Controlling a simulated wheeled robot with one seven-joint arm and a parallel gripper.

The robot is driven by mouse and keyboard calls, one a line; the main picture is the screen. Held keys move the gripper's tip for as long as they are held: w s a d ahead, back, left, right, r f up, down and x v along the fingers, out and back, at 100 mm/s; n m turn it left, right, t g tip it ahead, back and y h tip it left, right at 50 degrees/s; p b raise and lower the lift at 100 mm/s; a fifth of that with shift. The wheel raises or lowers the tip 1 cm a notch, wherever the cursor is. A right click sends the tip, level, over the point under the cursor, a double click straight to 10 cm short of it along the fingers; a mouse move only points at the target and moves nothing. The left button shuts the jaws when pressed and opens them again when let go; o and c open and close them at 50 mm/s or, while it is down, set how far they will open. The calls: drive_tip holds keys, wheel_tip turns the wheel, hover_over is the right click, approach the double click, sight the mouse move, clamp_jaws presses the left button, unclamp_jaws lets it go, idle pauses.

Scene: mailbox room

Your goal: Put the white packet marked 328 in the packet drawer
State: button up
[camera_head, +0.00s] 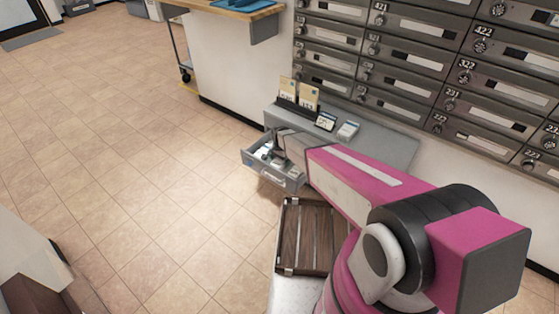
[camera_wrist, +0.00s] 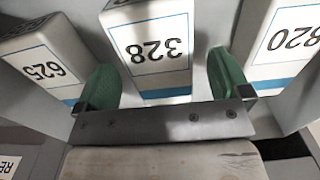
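The packet drawer (camera_head: 270,178) is pulled open from the grey cabinet in the head view, with white items inside. My gripper (camera_head: 279,155) reaches down into it. In the wrist view the white packet marked 328 (camera_wrist: 152,45) has a blue band and appears upside down. My gripper (camera_wrist: 161,72) has its two green fingers spread, one at each side of this packet. White packets marked 625 (camera_wrist: 45,65) and 820 (camera_wrist: 290,42) are on either side.
Mailboxes (camera_head: 410,55) line the wall behind. A slatted wooden crate (camera_head: 308,235) is in front of the drawer.

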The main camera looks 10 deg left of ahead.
wheel_tip(320, 180, up, 11)
drive_tip(key=s+d+r+n, duration=0.2)
drive_tip(key=s+d+r, duration=0.3)
drive_tip(key=d, duration=0.5)
drive_tip(key=s+d+r+n, duration=0.2)
drive_tip(key=s+d+r, duration=0.4)
drive_tip(key=d, duration=0.4)
drive_tip(key=s+d+r+n, duration=0.2)
drive_tip(key=s+d+r, duration=0.4)
drive_tip(key=d, duration=0.4)
drive_tip(key=shift+s+d, duration=0.2)
drive_tip(key=shift+s, duration=0.65)
